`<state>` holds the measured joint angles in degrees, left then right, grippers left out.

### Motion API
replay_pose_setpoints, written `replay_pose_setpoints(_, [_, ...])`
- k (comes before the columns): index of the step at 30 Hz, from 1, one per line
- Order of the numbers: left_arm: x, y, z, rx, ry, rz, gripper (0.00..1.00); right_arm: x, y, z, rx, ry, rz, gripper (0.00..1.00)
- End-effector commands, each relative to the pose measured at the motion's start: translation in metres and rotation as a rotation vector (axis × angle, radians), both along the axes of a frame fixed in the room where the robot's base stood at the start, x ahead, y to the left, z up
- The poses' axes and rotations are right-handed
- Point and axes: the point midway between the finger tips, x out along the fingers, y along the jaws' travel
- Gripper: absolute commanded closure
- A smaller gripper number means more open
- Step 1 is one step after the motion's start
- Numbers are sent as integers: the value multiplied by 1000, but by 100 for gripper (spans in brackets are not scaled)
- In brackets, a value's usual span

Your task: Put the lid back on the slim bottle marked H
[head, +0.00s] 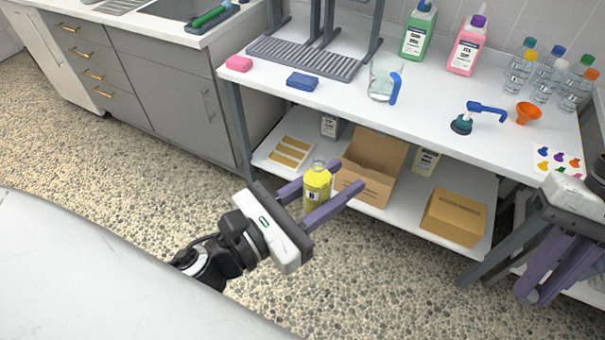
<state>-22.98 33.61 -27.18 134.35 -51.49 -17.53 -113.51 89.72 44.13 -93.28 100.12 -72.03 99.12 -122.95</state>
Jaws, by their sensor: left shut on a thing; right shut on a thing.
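The slim bottle marked H (317,188) holds yellow liquid and has a dark label with an H. It is nearly upright, and its clear neck is bare, with no lid on it. My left gripper (346,176) is shut on this bottle and holds it in the air in front of the bench. My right gripper (533,292) is at the right edge, pointing down, with its purple fingers close together. A small bluish thing shows at its fingertips; I cannot tell clearly whether it is the lid.
The white bench (440,100) carries a glass jug (381,82), a blue-handled pump top (484,110), an orange funnel (528,113) and several clear bottles (547,76). The lower shelf holds an open cardboard box (371,165) and a closed box (454,215). The floor between my grippers is clear.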

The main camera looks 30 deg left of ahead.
Motion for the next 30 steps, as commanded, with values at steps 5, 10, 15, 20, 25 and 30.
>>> replay_pose_setpoints(5, [9,-27,3,6,-5,-130,100,0,0,0,0,0,0,100])
replay_pose_setpoints(10, [13,-46,4,1,-3,-212,100,0,0,0,0,0,0,100])
replay_pose_setpoints(15, [14,-54,4,1,0,-250,100,0,0,0,0,0,0,100])
replay_pose_setpoints(20, [14,-56,3,0,1,-259,100,0,0,0,0,0,0,100])
replay_pose_setpoints(25, [14,-55,3,0,1,-258,100,0,0,0,0,0,0,100])
replay_pose_setpoints(30, [14,-55,3,0,2,-257,100,3,6,4,0,-1,-23,100])
